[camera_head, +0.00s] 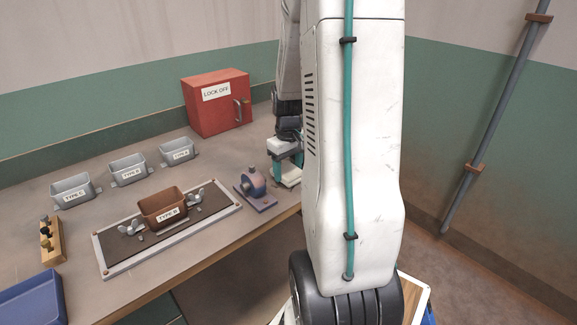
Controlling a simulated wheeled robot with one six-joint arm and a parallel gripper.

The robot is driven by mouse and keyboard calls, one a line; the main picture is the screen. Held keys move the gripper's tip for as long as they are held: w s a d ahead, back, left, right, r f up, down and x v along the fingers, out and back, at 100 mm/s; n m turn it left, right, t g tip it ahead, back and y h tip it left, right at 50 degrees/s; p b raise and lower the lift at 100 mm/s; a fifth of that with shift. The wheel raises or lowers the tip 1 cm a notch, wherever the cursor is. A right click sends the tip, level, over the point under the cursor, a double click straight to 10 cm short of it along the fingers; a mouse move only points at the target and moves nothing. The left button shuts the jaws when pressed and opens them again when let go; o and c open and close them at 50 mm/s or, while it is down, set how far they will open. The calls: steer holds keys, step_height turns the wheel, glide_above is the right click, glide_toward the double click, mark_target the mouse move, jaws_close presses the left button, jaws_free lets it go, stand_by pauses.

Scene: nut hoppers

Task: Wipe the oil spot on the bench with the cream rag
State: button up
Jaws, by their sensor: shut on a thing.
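My gripper (286,172) is low at the right end of the bench (225,250), just right of the small blue-grey vise-like device. It is partly hidden by my own arm. Its teal fingers are shut on a pale thing that looks like the cream rag (290,181), at or close to the bench top. Most of the rag is hidden, so I cannot tell whether it touches the bench. I cannot make out the oil spot; that part of the bench is partly covered by my arm.
The blue-grey device (254,186) stands close left of my gripper. A red LOCK OFF box (217,103) is behind. Grey hoppers (128,169) line the back; a brown hopper (163,208) sits on a framed tray (107,262) with wing nuts. A blue bin (32,300) is front left.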

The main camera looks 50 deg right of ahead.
mark_target(278, 184)
steer(key=shift+f, duration=0.25)
steer(key=shift+a, duration=0.1)
steer(key=shift+w+a+r, duration=0.1)
steer(key=shift+w+a, duration=0.1)
steer(key=shift+a, duration=0.65)
steer(key=shift+w+a+r, duration=0.1)
steer(key=shift+w+a, duration=0.1)
steer(key=shift+a, duration=0.6)
steer(key=shift+w+a+f, duration=0.15)
steer(key=shift+a+f, duration=0.1)
steer(key=shift+a, duration=0.6)
steer(key=shift+d, duration=0.2)
steer(key=shift+d+r, duration=0.15)
steer(key=shift+d, duration=0.2)
steer(key=shift+s+a+r, duration=0.1)
steer(key=shift+s, duration=0.15)
steer(key=shift+s+d+r, duration=0.1)
steer(key=shift+s+d, duration=0.05)
steer(key=shift+d, duration=0.1)
